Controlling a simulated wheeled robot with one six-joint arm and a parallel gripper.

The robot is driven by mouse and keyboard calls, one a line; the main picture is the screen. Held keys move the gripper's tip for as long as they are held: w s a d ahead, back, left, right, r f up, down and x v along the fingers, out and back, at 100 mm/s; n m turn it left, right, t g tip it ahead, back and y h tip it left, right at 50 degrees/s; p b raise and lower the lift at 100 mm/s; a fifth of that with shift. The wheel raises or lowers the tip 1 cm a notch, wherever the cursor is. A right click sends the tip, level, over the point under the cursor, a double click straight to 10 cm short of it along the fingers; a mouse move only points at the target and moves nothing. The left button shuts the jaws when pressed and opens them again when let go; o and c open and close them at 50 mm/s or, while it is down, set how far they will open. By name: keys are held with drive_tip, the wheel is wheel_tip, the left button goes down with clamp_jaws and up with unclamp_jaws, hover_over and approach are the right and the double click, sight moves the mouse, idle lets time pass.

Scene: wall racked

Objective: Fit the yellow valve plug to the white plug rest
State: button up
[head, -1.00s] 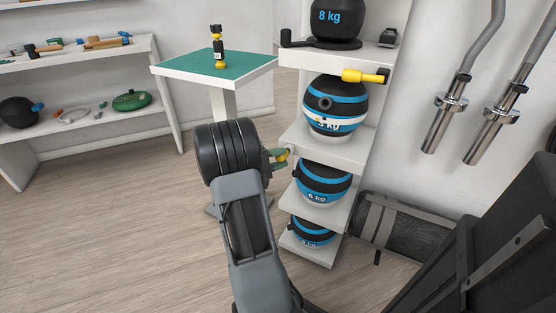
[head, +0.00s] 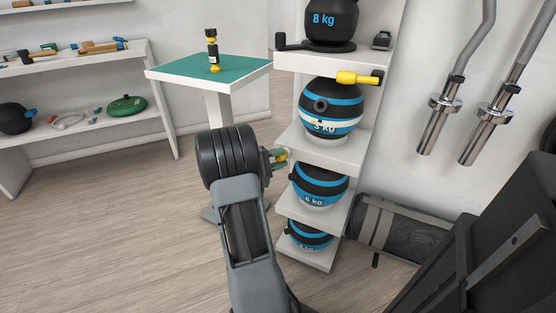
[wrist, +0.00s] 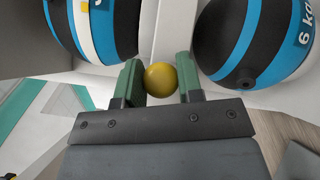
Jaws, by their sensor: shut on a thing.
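My gripper (head: 278,158) is at the end of the dark arm, beside the lower shelves of the white rack. In the wrist view its two green fingers (wrist: 160,86) are shut on the yellow valve plug (wrist: 161,79), which shows as a round yellow ball between them. In the head view only a small yellow bit of the plug (head: 282,157) shows. The plug is close in front of the gap between two striped balls. I cannot make out the white plug rest for certain in either view.
The white rack (head: 310,152) holds the 3 kg ball (head: 331,106) and the 6 kg ball (head: 319,184). A yellow tool (head: 357,78) sticks out above the 3 kg ball. A green-topped table (head: 180,72) bears a dark bottle (head: 212,50). The floor at left is clear.

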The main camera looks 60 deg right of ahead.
drive_tip(key=o, duration=1)
drive_tip(key=shift+w, duration=0.1)
drive_tip(key=p+v, duration=0.2)
drive_tip(key=v, duration=1.1)
drive_tip(key=shift+w+a, duration=0.2)
drive_tip(key=shift+a, duration=0.1)
drive_tip(key=shift+f, duration=0.1)
